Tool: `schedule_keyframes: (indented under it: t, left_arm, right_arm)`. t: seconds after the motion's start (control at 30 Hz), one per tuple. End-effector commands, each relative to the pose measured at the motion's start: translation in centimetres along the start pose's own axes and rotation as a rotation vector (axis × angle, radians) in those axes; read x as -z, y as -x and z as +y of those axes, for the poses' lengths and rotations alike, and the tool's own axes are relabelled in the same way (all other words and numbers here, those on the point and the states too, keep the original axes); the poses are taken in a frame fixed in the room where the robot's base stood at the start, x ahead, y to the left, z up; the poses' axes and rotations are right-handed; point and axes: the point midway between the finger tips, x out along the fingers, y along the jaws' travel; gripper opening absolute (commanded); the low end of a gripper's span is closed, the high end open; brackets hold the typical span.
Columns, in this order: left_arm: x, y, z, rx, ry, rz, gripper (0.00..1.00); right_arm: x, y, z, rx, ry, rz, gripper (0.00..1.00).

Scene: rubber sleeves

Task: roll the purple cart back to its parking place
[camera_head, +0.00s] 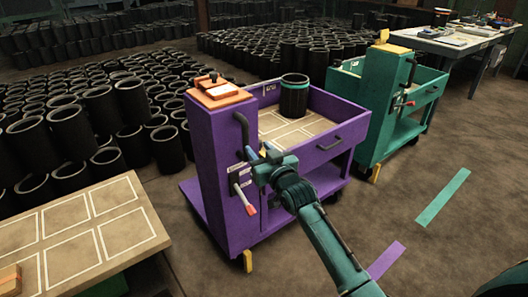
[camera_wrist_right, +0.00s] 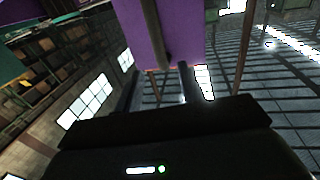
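The purple cart (camera_head: 215,160) stands upright left of centre in the head view, with a tall column and a tray section. A black vertical bar handle (camera_head: 242,132) is on its column, and a lever with a red tip (camera_head: 246,201) sits lower. A black sleeve with a teal band (camera_head: 294,96) stands in its tray. My right gripper (camera_head: 262,160) is just beside the column, near the handle. In the right wrist view its two dark fingers (camera_wrist_right: 160,88) are apart, with the purple panel (camera_wrist_right: 178,30) and a dark bar beyond them. My left gripper is not in view.
A purple strip (camera_head: 385,260) and a teal strip (camera_head: 442,198) mark the floor at right, where it is mostly clear. A teal cart (camera_head: 376,110) stands behind the purple one. A marked table (camera_head: 130,240) is at front left; many black sleeves (camera_head: 70,130) fill the left and back.

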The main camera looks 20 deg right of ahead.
Motion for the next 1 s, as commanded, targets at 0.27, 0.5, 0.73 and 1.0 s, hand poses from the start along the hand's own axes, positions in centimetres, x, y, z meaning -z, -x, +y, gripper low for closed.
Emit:
schedule_keyframes:
  t: [0.27,0.5,0.73,1.0]
  left_arm:
    - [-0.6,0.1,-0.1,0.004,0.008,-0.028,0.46]
    - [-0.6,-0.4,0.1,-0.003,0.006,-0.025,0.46]
    - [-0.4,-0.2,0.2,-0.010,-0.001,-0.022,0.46]
    - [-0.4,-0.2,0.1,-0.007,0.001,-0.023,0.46]
  right_arm:
    - [0.0,2.3,0.0,0.000,0.000,0.000,0.39]
    - [0.0,2.3,0.0,0.000,0.000,0.000,0.39]
    - [-0.3,2.6,-0.1,0.002,0.000,-0.004,0.39]
    - [-6.0,11.6,-2.8,0.040,-0.005,-0.091,0.39]
